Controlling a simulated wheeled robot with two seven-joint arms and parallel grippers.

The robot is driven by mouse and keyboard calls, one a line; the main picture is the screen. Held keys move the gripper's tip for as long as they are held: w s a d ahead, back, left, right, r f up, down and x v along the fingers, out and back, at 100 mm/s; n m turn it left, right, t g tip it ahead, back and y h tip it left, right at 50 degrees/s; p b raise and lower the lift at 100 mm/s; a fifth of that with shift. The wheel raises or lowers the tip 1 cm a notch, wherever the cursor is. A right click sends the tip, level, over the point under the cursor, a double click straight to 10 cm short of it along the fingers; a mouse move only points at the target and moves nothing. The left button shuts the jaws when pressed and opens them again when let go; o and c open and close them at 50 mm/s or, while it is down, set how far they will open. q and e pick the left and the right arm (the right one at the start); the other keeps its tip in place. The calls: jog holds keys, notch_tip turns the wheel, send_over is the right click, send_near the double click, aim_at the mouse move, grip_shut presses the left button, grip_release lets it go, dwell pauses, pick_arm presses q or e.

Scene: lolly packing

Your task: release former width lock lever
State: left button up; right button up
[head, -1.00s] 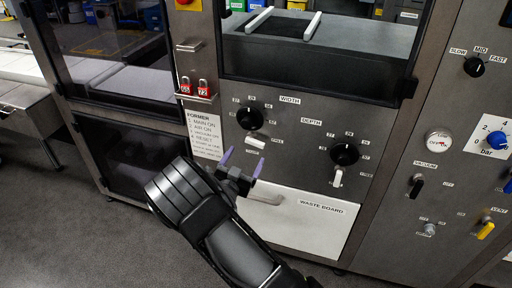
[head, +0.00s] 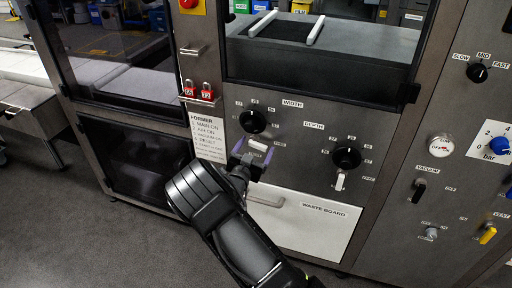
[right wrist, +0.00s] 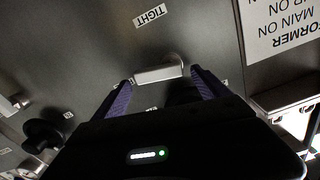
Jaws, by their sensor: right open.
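The former width lock lever (head: 258,146) is a small white bar lying roughly level below the black width knob (head: 252,121). In the right wrist view the lever (right wrist: 158,74) lies between the two purple fingers, with a "TIGHT" label (right wrist: 150,15) near it. My right gripper (head: 253,151) is open at the lever, one finger at each end of it. I cannot tell whether either finger touches it. My left gripper is not in view.
The black depth knob (head: 346,158) and its white lever (head: 340,181) are to the right. The white waste board panel (head: 318,226) with a handle lies below. Red padlocks (head: 197,91) and the former instruction sign (head: 207,136) are to the left.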

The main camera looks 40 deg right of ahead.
jog(key=shift+d, duration=0.1)
jog(key=shift+c, duration=0.5)
jog(key=c, duration=1.3)
jog(key=shift+f+n+b, duration=0.1)
jog(key=shift+n+b, duration=0.3)
jog(key=shift+b, duration=0.1)
jog(key=shift+w+n, duration=0.1)
jog(key=shift+n, duration=0.3)
jog(key=shift+r+n, duration=0.3)
jog(key=shift+n, duration=0.1)
jog(key=o, duration=1.4)
